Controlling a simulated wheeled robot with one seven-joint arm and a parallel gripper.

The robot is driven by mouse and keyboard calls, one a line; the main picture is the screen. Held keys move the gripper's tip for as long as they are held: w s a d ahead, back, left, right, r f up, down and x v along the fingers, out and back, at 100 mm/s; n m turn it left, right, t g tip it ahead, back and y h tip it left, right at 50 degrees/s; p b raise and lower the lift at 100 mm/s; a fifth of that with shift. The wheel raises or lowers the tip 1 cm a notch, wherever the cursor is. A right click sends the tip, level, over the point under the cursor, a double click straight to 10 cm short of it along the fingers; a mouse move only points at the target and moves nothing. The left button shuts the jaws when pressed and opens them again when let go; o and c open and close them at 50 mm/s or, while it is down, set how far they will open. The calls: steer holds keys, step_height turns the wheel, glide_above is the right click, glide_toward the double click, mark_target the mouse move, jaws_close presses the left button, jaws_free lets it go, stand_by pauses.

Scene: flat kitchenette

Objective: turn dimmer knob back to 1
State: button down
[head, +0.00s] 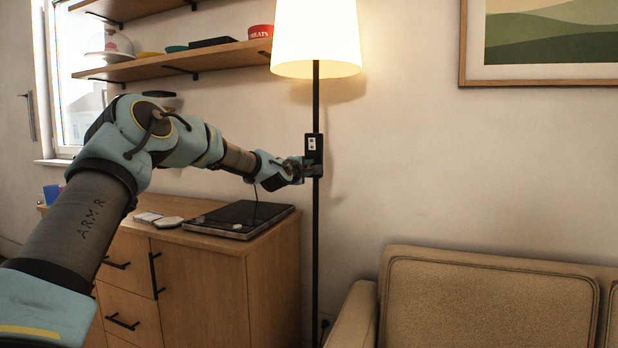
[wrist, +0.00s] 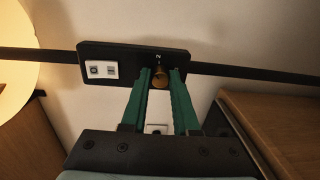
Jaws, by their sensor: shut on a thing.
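The dimmer knob (wrist: 161,76) is a small brass-coloured knob on a black control plate (wrist: 120,62) fixed to the lamp's black pole. A small pale mark stands just above the knob in the wrist view; it looks like a 2, but it is too small to be sure. My gripper (wrist: 161,82) is shut on the knob, with a green finger on each side of it. In the head view my gripper (head: 309,168) reaches the plate (head: 313,146) on the pole, and the knob is hidden there. The lamp shade (head: 316,38) glows brightly.
A wooden cabinet (head: 200,280) with a black flat device (head: 240,218) on top stands left of the pole. A beige sofa (head: 490,300) stands at the right. Shelves (head: 180,60) hang above my arm.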

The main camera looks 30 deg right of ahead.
steer(key=shift+n+b, duration=3.95)
steer(key=shift+n, duration=0.95)
steer(key=c, duration=0.7)
jaws_free()
steer(key=shift+o, duration=0.2)
steer(key=shift+s+a+b, duration=0.2)
steer(key=shift+a+b, duration=0.15)
steer(key=shift+a, duration=0.2)
steer(key=b+v, duration=0.2)
steer(key=v, duration=0.7)
steer(key=shift+s+a, duration=0.2)
steer(key=shift+a, duration=0.1)
